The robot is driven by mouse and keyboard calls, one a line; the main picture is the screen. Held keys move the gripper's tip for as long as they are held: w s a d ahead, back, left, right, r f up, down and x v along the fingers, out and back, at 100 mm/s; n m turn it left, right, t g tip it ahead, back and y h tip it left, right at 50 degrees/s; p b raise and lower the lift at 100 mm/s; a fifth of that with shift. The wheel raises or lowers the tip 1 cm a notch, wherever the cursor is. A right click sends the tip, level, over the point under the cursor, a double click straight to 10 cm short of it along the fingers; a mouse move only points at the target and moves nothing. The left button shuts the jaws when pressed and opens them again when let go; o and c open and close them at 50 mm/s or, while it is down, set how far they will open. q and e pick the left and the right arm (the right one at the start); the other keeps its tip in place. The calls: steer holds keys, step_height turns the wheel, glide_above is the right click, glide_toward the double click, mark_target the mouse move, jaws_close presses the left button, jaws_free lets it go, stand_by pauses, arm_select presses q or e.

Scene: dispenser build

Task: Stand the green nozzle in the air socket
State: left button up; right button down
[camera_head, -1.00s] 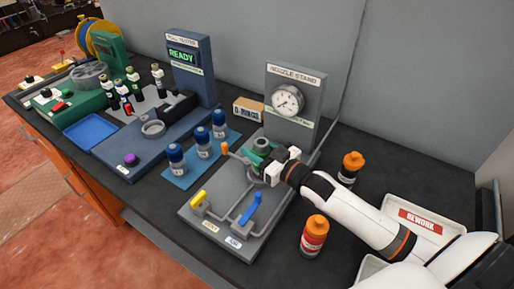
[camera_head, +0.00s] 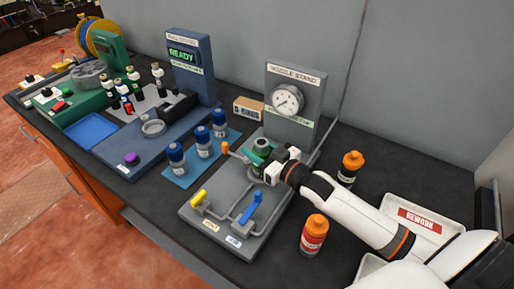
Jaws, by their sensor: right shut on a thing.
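The green nozzle (camera_head: 262,146) is at the nozzle stand (camera_head: 291,75), held by my right gripper (camera_head: 270,160). My right arm comes in from the right, and the gripper is shut on the nozzle. The gripper and nozzle hide the spot beneath, so I cannot tell whether the nozzle is seated in a socket. The base carries a yellow lever (camera_head: 199,197), a blue lever (camera_head: 251,207) and an orange-tipped lever (camera_head: 226,147). My left gripper is not in view.
Blue-capped bottles (camera_head: 176,155) stand on a blue mat left of the stand. Orange-capped bottles (camera_head: 314,235) stand to the right, near the rework tray (camera_head: 452,215). An O-rings box (camera_head: 248,109) is behind. The ready-sign station (camera_head: 187,70) is at left.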

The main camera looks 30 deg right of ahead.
steer(key=shift+f, duration=0.3)
steer(key=c, duration=1.1)
jaws_free()
steer(key=shift+o, duration=0.2)
steer(key=shift+s+f, duration=0.1)
steer(key=shift+f, duration=0.1)
steer(key=shift+p+v, duration=0.4)
steer(key=shift+v, duration=0.85)
steer(key=shift+p+v, duration=1.8)
steer(key=shift+v, duration=2.45)
steer(key=shift+r, duration=0.15)
